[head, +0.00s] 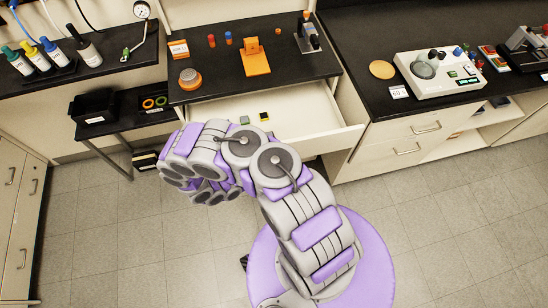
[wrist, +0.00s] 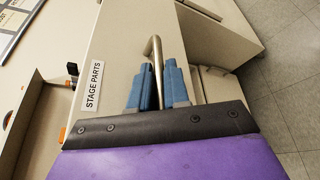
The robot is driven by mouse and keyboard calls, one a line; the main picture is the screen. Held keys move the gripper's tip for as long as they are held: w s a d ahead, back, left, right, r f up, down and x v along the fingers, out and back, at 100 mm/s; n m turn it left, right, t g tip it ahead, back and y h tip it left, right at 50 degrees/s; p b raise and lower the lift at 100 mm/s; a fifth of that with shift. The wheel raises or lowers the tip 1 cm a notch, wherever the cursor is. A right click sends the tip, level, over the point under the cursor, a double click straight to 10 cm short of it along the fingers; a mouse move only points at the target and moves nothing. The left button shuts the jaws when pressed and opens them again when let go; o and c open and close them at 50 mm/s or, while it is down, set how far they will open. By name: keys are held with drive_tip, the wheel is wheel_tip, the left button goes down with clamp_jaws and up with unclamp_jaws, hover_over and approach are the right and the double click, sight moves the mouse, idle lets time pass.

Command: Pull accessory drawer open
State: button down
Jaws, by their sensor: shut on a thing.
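The accessory drawer (head: 310,110) is a cream drawer under the middle black bench, and it stands pulled out with its inside showing. In the wrist view, its front face (wrist: 110,52) carries a label (wrist: 92,87) reading "STAGE PARTS". My gripper (wrist: 158,82) has its two blue fingers on either side of the metal bar handle (wrist: 154,47), shut on it. In the head view, my arm covers the gripper, the handle and part of the drawer front.
A green block (head: 244,120) and a dark, yellowish block (head: 264,117) lie in the drawer. An orange stand (head: 256,64) sits on the bench above. A low black table (head: 125,122) stands to the left. Cabinets with drawers (head: 405,137) are on the right. Tiled floor is clear in front.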

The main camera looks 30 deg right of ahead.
drive_tip(key=shift+w+a, duration=0.15)
drive_tip(key=shift+a, duration=0.05)
drive_tip(key=c, duration=1.5)
unclamp_jaws()
drive_tip(key=shift+o, duration=0.2)
drive_tip(key=shift+a, duration=0.25)
drive_tip(key=shift+a, duration=0.1)
drive_tip(key=p+v, duration=0.1)
drive_tip(key=v, duration=1.6)
drive_tip(key=shift+p, duration=0.4)
drive_tip(key=shift+a+f, duration=0.1)
drive_tip(key=shift+a, duration=0.2)
drive_tip(key=shift+d, duration=0.1)
